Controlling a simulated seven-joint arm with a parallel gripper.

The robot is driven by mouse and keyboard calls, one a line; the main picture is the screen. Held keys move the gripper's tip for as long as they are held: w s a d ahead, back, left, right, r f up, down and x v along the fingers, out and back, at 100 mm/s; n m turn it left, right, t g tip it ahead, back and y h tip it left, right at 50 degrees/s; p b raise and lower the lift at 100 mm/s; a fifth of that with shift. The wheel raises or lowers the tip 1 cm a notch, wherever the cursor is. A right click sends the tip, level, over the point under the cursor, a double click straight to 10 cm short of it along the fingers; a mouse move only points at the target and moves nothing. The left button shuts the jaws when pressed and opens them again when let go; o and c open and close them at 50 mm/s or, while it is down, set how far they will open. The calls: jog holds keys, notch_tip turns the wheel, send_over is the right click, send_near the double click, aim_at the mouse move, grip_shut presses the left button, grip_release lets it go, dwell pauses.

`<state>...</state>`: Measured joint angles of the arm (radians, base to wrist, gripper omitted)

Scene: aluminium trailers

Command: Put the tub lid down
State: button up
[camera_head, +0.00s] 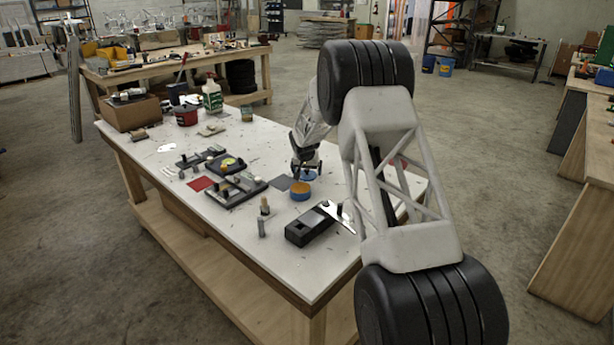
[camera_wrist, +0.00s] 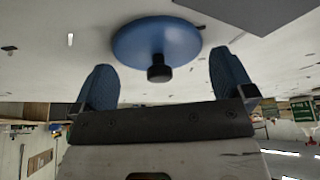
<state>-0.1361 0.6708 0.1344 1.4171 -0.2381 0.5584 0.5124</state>
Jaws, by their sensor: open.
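The tub lid is a round blue disc with a black knob. In the head view the lid (camera_head: 304,177) shows as a blue rim low over the white table, just behind the tub. In the wrist view the lid (camera_wrist: 155,40) appears flat against the table, knob towards me. My gripper (camera_head: 305,162) is above it, also seen in the wrist view (camera_wrist: 164,75). Its blue fingers are apart, one to each side of the knob, with visible gaps. The blue tub (camera_head: 300,193) stands uncovered in front of the lid, with orange contents.
A grey square (camera_head: 282,183) lies left of the tub. A black box (camera_head: 311,226) stands nearer the front edge. Dark trays (camera_head: 238,191) and a red square (camera_head: 201,184) lie to the left. A cardboard box (camera_head: 131,113) and bottles stand at the far end.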

jog(key=shift+f, duration=0.15)
dwell(0.4)
jog(key=shift+c, duration=0.2)
jog(key=c, duration=0.7)
jog(key=shift+r, duration=5)
